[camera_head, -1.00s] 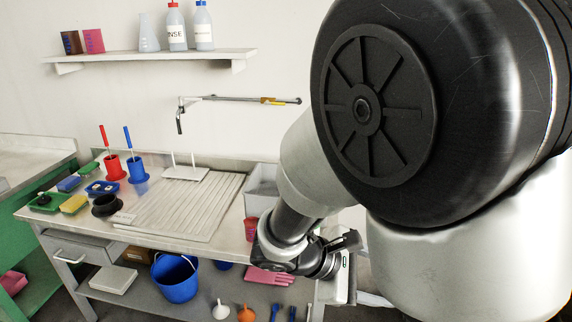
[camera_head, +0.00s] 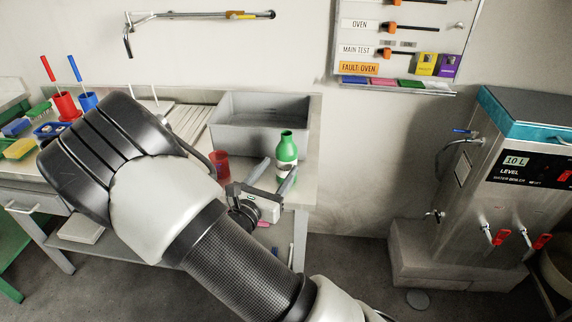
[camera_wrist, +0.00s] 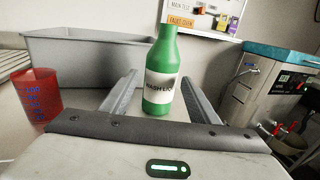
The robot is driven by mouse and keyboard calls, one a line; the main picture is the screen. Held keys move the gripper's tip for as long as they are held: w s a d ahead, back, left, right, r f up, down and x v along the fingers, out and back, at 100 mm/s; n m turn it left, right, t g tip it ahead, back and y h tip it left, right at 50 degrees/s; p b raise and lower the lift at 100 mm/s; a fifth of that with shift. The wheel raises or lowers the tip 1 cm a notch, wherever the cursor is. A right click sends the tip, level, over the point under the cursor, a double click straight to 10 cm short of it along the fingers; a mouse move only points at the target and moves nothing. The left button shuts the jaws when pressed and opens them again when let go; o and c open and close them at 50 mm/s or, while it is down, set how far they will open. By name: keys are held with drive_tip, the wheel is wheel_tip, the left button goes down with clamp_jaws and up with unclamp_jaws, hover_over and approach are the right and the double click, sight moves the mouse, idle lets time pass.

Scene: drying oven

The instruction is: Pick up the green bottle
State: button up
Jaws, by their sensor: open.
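The green bottle (camera_head: 287,154) stands upright at the right end of the bench, in front of a grey bin. It has a white label. In the wrist view the bottle (camera_wrist: 162,70) stands ahead of my gripper (camera_wrist: 163,90), around the line between the two fingers, with the right finger close to its side. My gripper (camera_head: 273,173) is open, its fingers reaching toward the bottle at about its lower height. I cannot tell whether either finger touches it.
A red cup (camera_head: 220,164) stands left of the gripper; it also shows in the wrist view (camera_wrist: 40,97). The grey bin (camera_head: 258,140) is behind the bottle. A water boiler (camera_head: 510,185) stands to the right, past clear floor.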

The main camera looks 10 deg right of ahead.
sight(281, 165)
drive_tip(key=x, duration=0.4)
drive_tip(key=shift+w+d, duration=0.1)
drive_tip(key=b+x, duration=0.2)
drive_tip(key=x, duration=0.3)
drive_tip(key=shift+d+f, duration=0.15)
drive_tip(key=shift+f, duration=0.05)
drive_tip(key=c, duration=1)
